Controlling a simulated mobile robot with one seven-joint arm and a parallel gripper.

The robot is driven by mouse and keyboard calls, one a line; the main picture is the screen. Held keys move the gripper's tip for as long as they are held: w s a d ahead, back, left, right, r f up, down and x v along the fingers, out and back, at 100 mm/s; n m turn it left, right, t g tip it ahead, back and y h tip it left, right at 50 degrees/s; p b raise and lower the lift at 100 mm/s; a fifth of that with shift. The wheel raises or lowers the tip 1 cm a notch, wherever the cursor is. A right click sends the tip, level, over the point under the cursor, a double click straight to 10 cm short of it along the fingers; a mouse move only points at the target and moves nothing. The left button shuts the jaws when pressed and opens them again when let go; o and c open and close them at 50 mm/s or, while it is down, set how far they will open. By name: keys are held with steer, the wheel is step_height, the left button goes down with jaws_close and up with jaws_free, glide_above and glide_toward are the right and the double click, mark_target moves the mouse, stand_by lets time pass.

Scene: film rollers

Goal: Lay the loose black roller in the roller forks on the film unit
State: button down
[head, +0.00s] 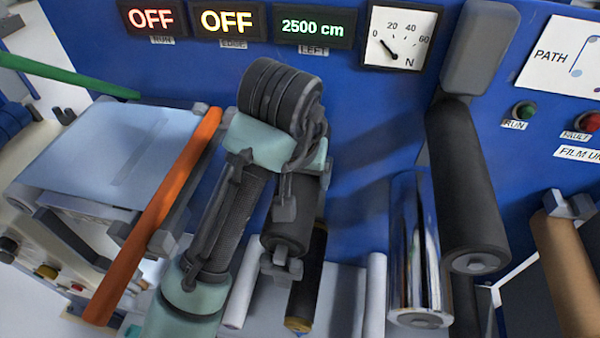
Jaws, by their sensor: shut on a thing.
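An orange roller (165,215) is at left. A chrome roller (408,255) and a large black roller (466,185) stand at right. The blue panel (375,100) closes off the back.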

steer(key=shift+f+b, duration=0.3)
steer(key=shift+f, duration=0.55)
stand_by(0.5)
steer(key=shift+c, duration=0.6)
jaws_free()
steer(key=shift+o, duration=0.6)
steer(key=shift+s+f, duration=0.1)
